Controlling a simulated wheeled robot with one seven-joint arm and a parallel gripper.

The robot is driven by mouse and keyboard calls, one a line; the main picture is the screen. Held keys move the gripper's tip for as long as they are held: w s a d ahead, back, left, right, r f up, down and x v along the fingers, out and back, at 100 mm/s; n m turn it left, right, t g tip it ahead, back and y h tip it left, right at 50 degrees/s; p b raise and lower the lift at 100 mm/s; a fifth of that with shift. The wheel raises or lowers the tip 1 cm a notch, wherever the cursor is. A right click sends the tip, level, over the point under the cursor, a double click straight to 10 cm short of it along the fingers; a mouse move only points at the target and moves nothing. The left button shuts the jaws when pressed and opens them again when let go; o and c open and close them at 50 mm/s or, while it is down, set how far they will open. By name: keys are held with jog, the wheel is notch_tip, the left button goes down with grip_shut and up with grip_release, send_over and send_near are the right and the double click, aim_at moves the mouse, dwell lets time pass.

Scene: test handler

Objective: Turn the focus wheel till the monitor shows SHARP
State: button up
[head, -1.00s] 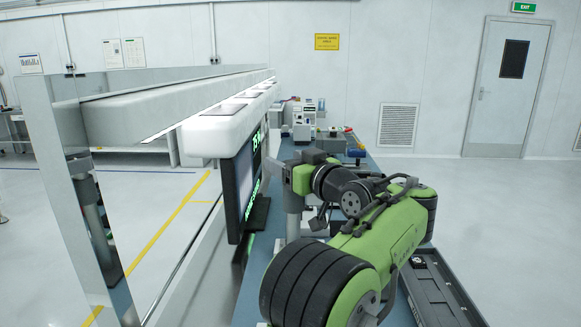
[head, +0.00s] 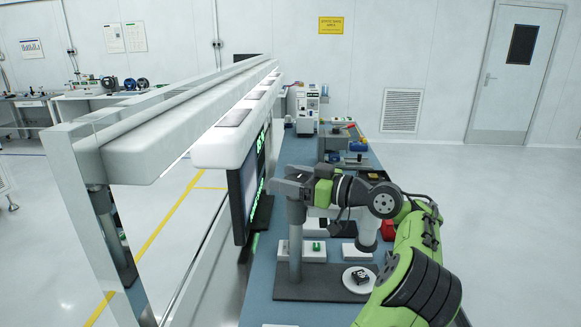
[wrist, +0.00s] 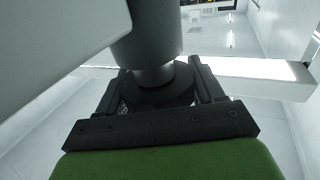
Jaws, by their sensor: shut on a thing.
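My gripper (wrist: 158,88) is shut on the dark focus wheel (wrist: 155,96), with one finger on each side. A grey cylinder (wrist: 148,45) adjoins the wheel in the wrist view. In the head view, a grey post (head: 296,240) stands upright on a dark base plate (head: 310,289), and my arm reaches across to its upper part. The wheel and fingertips cannot be made out there. The monitor (head: 244,190) stands left of the post, seen nearly edge-on. It shows green text, too slanted to read.
A white round plate (head: 348,282) with a small black part (head: 361,275) lies on the base plate. A white block with a green part (head: 316,247) stands behind the post. A long white overhead beam (head: 226,150) runs along the left. Instruments (head: 307,108) stand at the bench's far end.

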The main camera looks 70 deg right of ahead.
dwell(0.5)
jog(key=o, duration=1)
jog(key=shift+w, duration=0.15)
jog(key=shift+c, duration=0.2)
jog(key=s+a+p, duration=0.2)
jog(key=s+p, duration=0.5)
jog(key=s, duration=0.8)
jog(key=shift+s+a, duration=0.25)
jog(key=shift+s, duration=0.1)
